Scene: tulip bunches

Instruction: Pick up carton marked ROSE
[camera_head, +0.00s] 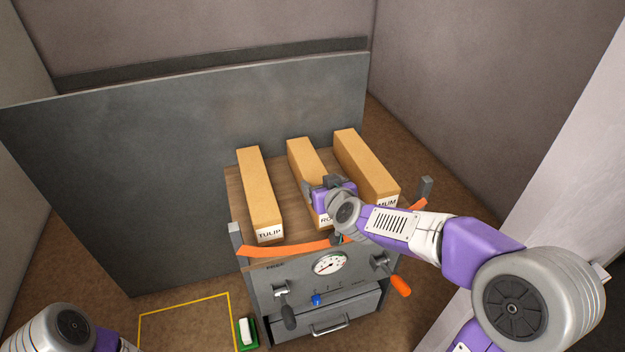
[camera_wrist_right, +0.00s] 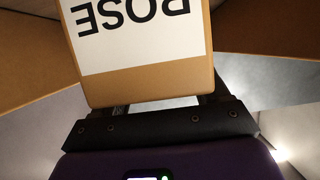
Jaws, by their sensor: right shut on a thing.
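The carton marked ROSE (camera_head: 304,157) is the middle one of three long tan cartons on a wooden top. Its front end, with the white label, is partly hidden by my right gripper (camera_head: 325,186) in the head view. In the right wrist view the ROSE carton (camera_wrist_right: 150,88) sits between the fingers, its label upside down, and the right gripper (camera_wrist_right: 160,112) is shut on it. I cannot tell whether the carton is lifted off the top. Of my left arm only a part shows at the lower left; its gripper is not in view.
The TULIP carton (camera_head: 259,195) lies to the left and the MUM carton (camera_head: 366,168) close to the right. An orange strap (camera_head: 285,250) crosses the front of the wooden top (camera_head: 290,219). Below are a gauge (camera_head: 330,264), levers and a drawer. A grey panel (camera_head: 140,170) stands behind.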

